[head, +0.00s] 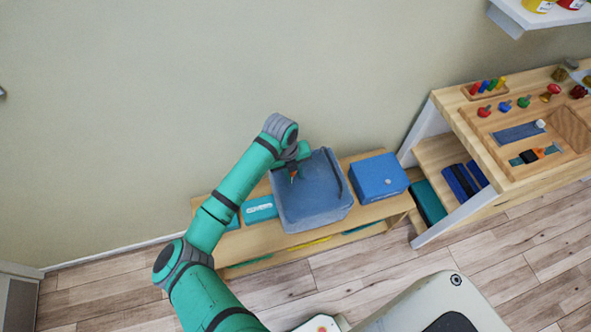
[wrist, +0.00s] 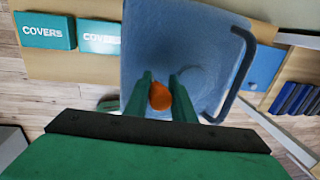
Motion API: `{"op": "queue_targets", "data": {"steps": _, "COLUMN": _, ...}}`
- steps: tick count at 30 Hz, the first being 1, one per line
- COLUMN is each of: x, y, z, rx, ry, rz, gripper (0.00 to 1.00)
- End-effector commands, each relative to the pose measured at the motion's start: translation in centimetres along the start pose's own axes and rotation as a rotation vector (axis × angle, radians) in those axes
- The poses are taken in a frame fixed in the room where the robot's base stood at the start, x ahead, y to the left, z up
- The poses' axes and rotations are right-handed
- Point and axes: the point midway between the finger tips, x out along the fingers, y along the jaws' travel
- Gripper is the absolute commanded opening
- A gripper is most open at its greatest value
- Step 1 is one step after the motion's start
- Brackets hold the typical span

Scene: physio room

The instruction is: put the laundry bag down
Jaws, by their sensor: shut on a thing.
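The laundry bag is a boxy blue fabric bag (head: 318,198) with a dark strap along its right side. In the head view it is over the middle of the low wooden bench (head: 378,212), and I cannot tell whether its base touches the bench. My gripper (head: 293,174) is at the bag's upper left. In the wrist view the bag (wrist: 165,38) fills the middle, with my fingers (wrist: 160,88) against it. They are shut on an orange toggle-like piece (wrist: 159,96) at the bag. The bag's underside is hidden.
A blue box (head: 378,176) stands right of the bag. Teal boxes marked COVERS (wrist: 45,31) are on its left. A wooden shelf unit (head: 470,150) with small coloured items is further right. The wall is behind the bench, and open wood floor (head: 320,275) lies in front.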

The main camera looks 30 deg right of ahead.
Motion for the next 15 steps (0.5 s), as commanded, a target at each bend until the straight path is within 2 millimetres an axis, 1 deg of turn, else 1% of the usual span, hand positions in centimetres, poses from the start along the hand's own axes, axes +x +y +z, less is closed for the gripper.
{"op": "queue_targets", "data": {"steps": 2, "x": 0.38, "y": 0.02, "z": -0.09, "rx": 0.0, "ry": 0.003, "rz": -0.001, "gripper": 0.0}}
{"op": "queue_targets", "data": {"steps": 7, "x": 0.39, "y": -0.02, "z": -0.14, "rx": 0.0, "ry": 0.004, "rz": -0.001, "gripper": 0.0}}
{"op": "queue_targets", "data": {"steps": 8, "x": 0.58, "y": 0.04, "z": -0.26, "rx": 0.0, "ry": 0.008, "rz": 0.002, "gripper": 0.3}}
{"op": "queue_targets", "data": {"steps": 9, "x": 0.56, "y": 0.04, "z": -0.25, "rx": 0.0, "ry": 0.007, "rz": 0.002, "gripper": 0.39}}
{"op": "queue_targets", "data": {"steps": 10, "x": 0.54, "y": 0.04, "z": -0.24, "rx": 0.0, "ry": 0.007, "rz": 0.002, "gripper": 0.41}}
{"op": "queue_targets", "data": {"steps": 15, "x": 0.44, "y": 0.07, "z": -0.16, "rx": -0.001, "ry": 0.005, "rz": 0.002, "gripper": 0.41}}
